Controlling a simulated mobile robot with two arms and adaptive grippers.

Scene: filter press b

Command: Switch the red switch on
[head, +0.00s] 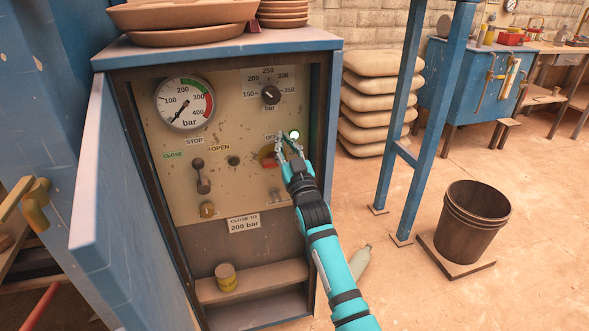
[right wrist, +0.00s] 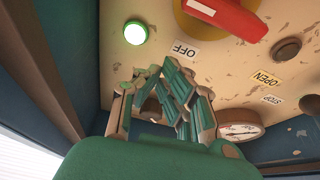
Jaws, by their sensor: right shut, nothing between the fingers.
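The red switch (head: 268,161) is on the right side of the cream control panel (head: 230,115), partly hidden behind my right gripper in the head view. In the right wrist view its red handle (right wrist: 228,15) crosses a yellow round plate at the top edge, cut off by the frame. An OFF label (right wrist: 185,50) is beside the plate. A lit green lamp (right wrist: 135,32) is near it and also shows in the head view (head: 294,134). My right gripper (head: 287,140) is shut and empty in front of the panel, close to the switch; contact cannot be told.
A pressure gauge (head: 185,103), a selector knob (head: 271,95) and a lever (head: 201,176) share the panel. The blue cabinet door (head: 95,180) stands open at left. A blue post (head: 440,110) and a bucket (head: 472,222) stand to the right. Clay plates lie on top.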

